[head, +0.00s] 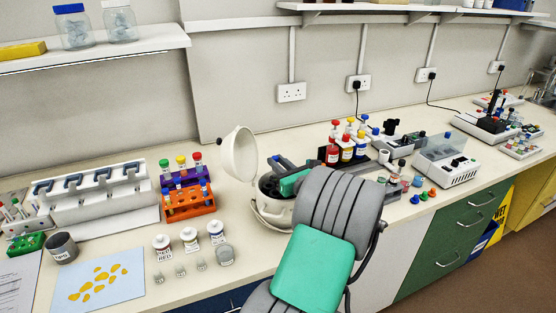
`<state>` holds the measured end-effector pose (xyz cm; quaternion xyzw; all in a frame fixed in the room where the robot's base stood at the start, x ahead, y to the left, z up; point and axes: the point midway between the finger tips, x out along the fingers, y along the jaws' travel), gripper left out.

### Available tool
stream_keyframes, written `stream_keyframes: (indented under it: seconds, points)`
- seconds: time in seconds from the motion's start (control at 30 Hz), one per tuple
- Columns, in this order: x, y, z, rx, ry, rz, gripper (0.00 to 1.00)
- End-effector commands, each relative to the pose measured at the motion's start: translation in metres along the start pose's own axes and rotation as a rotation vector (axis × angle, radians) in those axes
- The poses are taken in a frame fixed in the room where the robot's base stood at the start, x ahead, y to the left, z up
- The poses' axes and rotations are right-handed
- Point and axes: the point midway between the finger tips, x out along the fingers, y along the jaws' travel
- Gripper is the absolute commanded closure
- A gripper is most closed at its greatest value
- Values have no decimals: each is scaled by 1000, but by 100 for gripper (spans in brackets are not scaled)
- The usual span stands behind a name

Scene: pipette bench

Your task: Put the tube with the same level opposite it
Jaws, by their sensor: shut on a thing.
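The centrifuge (259,209) is a round white pot on the bench with its round lid (238,154) raised open at the back left. My gripper (272,187) reaches down into its dark bowl from the right, and is shut. What it holds, which I take to be the tube, is hidden by the gripper and the bowl. The rotor slots and any tube opposite are also hidden or too small to tell.
Three labelled tubs (190,240) and small clear cups stand in front of the rack. A white pipette stand (100,200) is further left. Bottles with red, yellow and blue tops (346,150) stand close right of the centrifuge. My arm covers the bench's front edge there.

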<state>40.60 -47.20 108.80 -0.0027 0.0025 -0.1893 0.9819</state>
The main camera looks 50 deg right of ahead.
Motion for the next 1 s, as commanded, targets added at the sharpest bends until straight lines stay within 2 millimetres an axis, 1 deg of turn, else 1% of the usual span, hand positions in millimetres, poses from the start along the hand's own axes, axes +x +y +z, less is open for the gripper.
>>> stream_keyframes:
  seconds: [0.37,0.4,0.67,0.9,1.0]
  points:
    - [0,0,-2,0,0,1,100]
    - [0,0,-1,0,-1,1,78]
    - [0,0,-1,0,-1,1,57]
    - [0,0,-2,0,0,1,56]
    - [-7,0,-2,0,0,-1,56]
